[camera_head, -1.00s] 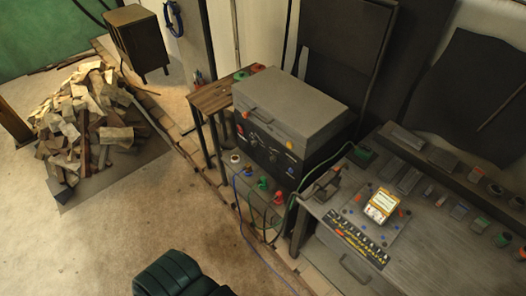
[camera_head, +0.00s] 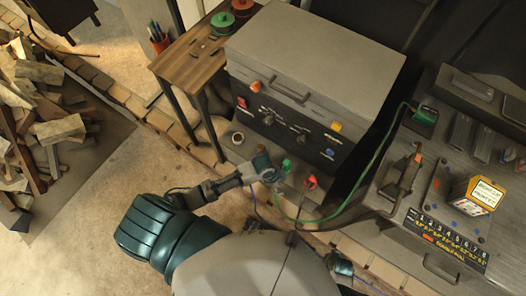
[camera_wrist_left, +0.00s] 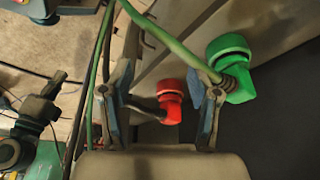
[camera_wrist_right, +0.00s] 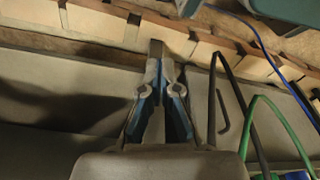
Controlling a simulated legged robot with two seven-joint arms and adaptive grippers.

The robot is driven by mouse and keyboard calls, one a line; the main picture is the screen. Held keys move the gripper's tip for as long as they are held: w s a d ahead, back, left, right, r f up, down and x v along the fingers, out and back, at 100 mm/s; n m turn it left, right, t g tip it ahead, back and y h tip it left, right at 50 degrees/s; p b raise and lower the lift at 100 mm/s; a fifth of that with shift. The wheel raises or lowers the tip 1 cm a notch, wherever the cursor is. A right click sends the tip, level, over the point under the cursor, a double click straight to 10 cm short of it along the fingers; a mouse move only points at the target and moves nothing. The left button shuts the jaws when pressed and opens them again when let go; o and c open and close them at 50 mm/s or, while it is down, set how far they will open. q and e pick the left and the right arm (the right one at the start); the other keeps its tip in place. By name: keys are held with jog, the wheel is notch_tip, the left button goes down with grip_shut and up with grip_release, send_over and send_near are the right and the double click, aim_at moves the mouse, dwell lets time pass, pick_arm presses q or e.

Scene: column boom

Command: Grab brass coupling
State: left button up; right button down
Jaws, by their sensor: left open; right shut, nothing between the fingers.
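I cannot make out a brass coupling for certain. A small brownish fitting (camera_head: 261,150) stands on the low shelf in the head view, partly covered by my left gripper (camera_head: 272,174); it may be the coupling. A green fitting (camera_head: 287,167) and a red fitting (camera_head: 310,182) stand to the right. In the left wrist view my left gripper (camera_wrist_left: 160,103) is open and empty; the red fitting (camera_wrist_left: 171,98) shows between its fingers, the green one (camera_wrist_left: 230,68) by the right finger. My right gripper (camera_wrist_right: 157,52) is shut and empty.
A grey box with knobs (camera_head: 308,70) stands behind the fittings. A green cable (camera_head: 345,208) loops from the shelf toward the workbench (camera_head: 408,232) at right. A blue cable (camera_wrist_right: 255,38) crosses the right wrist view. A wood pile (camera_head: 50,130) lies at far left.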

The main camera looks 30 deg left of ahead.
pick_arm(q)
jog(key=w+a+r+m+g, duration=0.1)
jog(key=w+a+r+m, duration=0.2)
jog(key=w+a+m, duration=0.15)
notch_tip(320, 180, up, 3)
jog(key=m+y, duration=0.2)
send_over(260, 146)
jog(key=shift+a+r+g, duration=0.1)
jog(key=shift+a+g, duration=0.15)
jog(key=shift+g, duration=0.15)
jog(key=shift+f, duration=0.35)
jog(key=f, duration=0.2)
jog(key=f+b, duration=0.1)
jog(key=f, duration=0.2)
jog(key=shift+d+f+b, duration=0.3)
jog(key=shift+d+f, duration=0.1)
jog(key=shift+f, duration=0.3)
grip_shut()
pick_arm(e)
jog(key=r, duration=0.1)
jog(key=w+a+r, duration=0.1)
jog(key=r, duration=0.2)
jog(key=shift+w+a+r, duration=0.2)
jog(key=shift+w, duration=0.05)
